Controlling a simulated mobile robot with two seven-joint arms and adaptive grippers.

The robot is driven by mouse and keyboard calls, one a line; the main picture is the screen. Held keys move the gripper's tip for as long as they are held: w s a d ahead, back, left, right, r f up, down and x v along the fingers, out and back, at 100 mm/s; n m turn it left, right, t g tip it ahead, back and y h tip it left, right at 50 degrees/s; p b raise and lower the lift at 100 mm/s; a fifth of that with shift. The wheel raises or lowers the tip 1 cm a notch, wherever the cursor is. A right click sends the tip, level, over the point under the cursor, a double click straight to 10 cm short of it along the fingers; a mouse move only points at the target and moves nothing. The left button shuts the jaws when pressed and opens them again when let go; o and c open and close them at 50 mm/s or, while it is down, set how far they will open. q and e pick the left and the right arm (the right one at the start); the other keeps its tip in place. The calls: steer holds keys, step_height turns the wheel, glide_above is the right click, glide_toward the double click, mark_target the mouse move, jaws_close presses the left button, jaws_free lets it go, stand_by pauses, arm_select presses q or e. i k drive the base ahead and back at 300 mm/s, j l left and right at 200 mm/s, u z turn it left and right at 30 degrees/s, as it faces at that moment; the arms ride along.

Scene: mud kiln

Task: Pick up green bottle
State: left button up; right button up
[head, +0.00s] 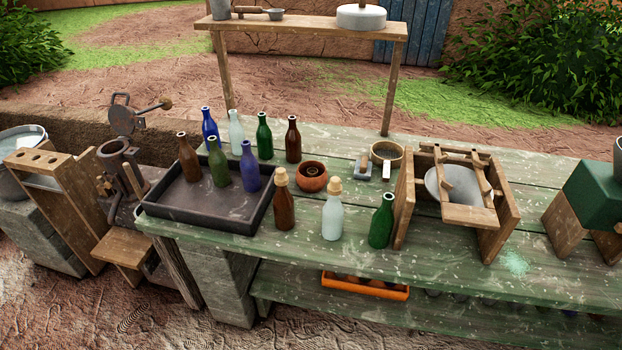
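A green bottle (381,222) stands upright near the front edge of the green wooden table (440,262), just left of a wooden frame. Another green bottle (264,137) stands upright behind the dark tray. A third, more olive green bottle (218,163) stands in the dark tray (200,211). I cannot tell which green bottle the task means. Neither of my grippers is in the head view.
A clear corked bottle (332,212) and a brown corked bottle (284,205) stand left of the front green bottle. The wooden frame (405,205) with a round plate stands close on its right. A brown pot (311,177) sits behind. A raised shelf (300,27) spans the back.

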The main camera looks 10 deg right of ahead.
mark_target(382, 223)
steer(key=i+j+z, duration=0.25)
steer(key=i+j, duration=0.35)
steer(key=i+j+z, duration=0.3)
steer(key=i+j, duration=0.25)
steer(key=j, duration=0.15)
